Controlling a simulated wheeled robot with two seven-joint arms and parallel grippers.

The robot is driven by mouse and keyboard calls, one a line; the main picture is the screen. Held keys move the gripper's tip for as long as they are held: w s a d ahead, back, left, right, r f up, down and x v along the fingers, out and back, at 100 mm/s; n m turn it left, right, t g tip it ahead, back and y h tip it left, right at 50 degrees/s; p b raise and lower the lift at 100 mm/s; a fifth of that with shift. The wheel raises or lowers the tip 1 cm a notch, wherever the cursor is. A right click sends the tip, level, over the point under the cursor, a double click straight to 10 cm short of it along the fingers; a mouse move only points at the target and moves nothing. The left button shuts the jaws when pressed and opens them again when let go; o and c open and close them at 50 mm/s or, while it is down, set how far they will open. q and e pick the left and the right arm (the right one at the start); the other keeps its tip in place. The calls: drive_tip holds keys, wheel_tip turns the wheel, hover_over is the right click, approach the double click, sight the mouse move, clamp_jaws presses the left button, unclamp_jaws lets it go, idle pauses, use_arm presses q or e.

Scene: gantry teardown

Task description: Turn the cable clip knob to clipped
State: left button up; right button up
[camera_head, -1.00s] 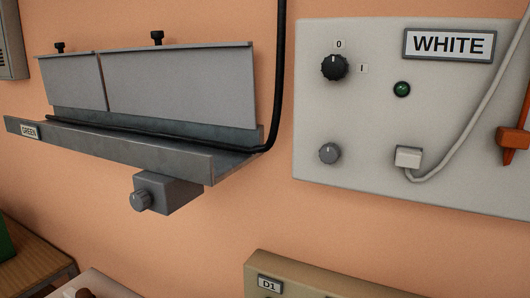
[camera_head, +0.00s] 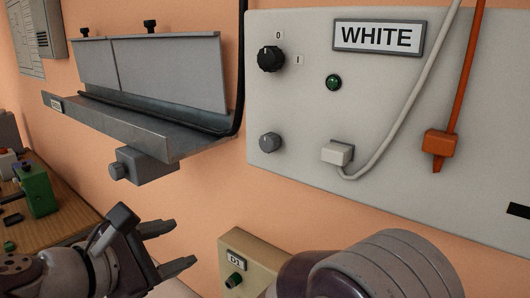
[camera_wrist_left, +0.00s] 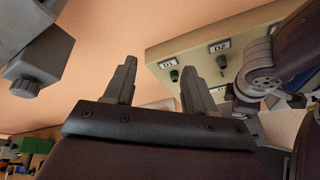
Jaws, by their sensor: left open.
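A grey knob (camera_head: 117,171) sits on the left end of a grey block (camera_head: 147,165) under the metal cable tray (camera_head: 130,125). A black cable (camera_head: 150,120) lies along the tray and rises at its right end. Another grey knob (camera_head: 270,142) is on the white panel; no label tells which knob is the cable clip's. My left gripper (camera_head: 183,243) is open and empty, below the block and apart from it. In the left wrist view its fingers (camera_wrist_left: 158,66) are spread, with the block's knob (camera_wrist_left: 21,88) to the upper left. My right gripper is not in view.
The WHITE panel (camera_head: 300,110) has a black 0/I knob (camera_head: 271,59), a green lamp (camera_head: 333,82), a white plug (camera_head: 337,153) and an orange connector (camera_head: 440,144). A beige box (camera_head: 232,246) labelled D1 is right of my gripper. A bench (camera_head: 60,225) with a green object is left.

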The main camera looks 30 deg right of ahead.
use_arm(q)
wheel_tip(320, 180, up, 8)
drive_tip(key=s+d+n+h, duration=0.2)
drive_tip(key=h, duration=0.1)
drive_tip(key=n+h+p, duration=0.1)
drive_tip(key=h+p, duration=0.1)
approach(265, 143)
drive_tip(key=s+d, duration=0.1)
drive_tip(key=d, duration=0.1)
drive_tip(key=shift+n, duration=0.3)
drive_tip(key=w+d+p, duration=0.2)
drive_tip(key=w+d, duration=0.2)
drive_tip(key=shift+d+r, duration=0.15)
drive_tip(key=shift+d, duration=0.05)
drive_tip(key=shift+s+x, duration=0.25)
drive_tip(key=shift+x, duration=0.9)
drive_tip(key=shift+s+d, duration=0.1)
drive_tip(key=shift+d, duration=0.3)
drive_tip(key=shift+a, duration=0.25)
drive_tip(key=shift+c, duration=0.6)
drive_tip(key=shift+w, duration=0.25)
drive_tip(key=c, duration=0.5)
drive_tip(key=shift+s, duration=0.1)
clamp_jaws()
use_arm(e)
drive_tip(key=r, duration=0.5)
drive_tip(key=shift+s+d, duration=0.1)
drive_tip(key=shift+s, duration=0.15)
